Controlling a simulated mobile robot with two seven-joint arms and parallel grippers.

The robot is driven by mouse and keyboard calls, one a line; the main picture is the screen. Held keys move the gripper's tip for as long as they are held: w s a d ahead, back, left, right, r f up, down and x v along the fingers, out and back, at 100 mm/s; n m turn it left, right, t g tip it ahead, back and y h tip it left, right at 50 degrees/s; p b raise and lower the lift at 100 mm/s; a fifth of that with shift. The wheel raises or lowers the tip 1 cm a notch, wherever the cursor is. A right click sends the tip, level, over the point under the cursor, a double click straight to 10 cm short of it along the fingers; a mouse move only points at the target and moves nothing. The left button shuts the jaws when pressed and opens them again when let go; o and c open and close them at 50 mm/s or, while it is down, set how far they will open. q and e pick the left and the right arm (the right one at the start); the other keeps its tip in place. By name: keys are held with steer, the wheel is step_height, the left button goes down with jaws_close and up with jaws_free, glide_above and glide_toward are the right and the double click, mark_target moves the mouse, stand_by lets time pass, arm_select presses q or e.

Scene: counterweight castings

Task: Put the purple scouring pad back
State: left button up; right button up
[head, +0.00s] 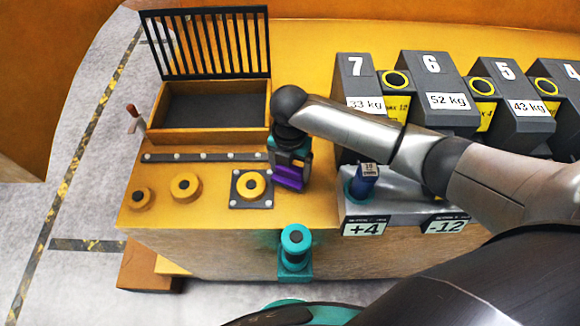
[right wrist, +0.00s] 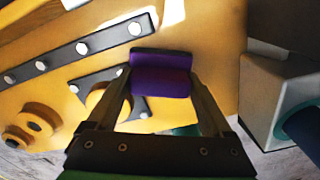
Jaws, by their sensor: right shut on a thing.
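The purple scouring pad (head: 287,179) is between the fingers of my right gripper (head: 291,172), over the yellow bench top just right of the square plate with a yellow knob. In the right wrist view the pad (right wrist: 160,82) sits across both fingertips of the gripper (right wrist: 160,90). Its face is purple with a dark strip along the top edge. The gripper is shut on it. Whether the pad touches the bench is unclear. My left gripper is not in view.
A wooden tray (head: 212,137) with a black rack stands behind left. Yellow knobs (head: 185,186) and a bolted strip (head: 205,156) lie left. A teal fitting (head: 295,252) is on the bench front. Right are numbered weights (head: 430,75) and a blue cylinder (head: 364,183).

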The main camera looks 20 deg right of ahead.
steer(key=shift+f, duration=0.15)
steer(key=o, duration=1)
steer(key=shift+c, duration=0.2)
step_height(320, 180, up, 12)
steer(key=p, duration=0.1)
steer(key=shift+r, duration=0.25)
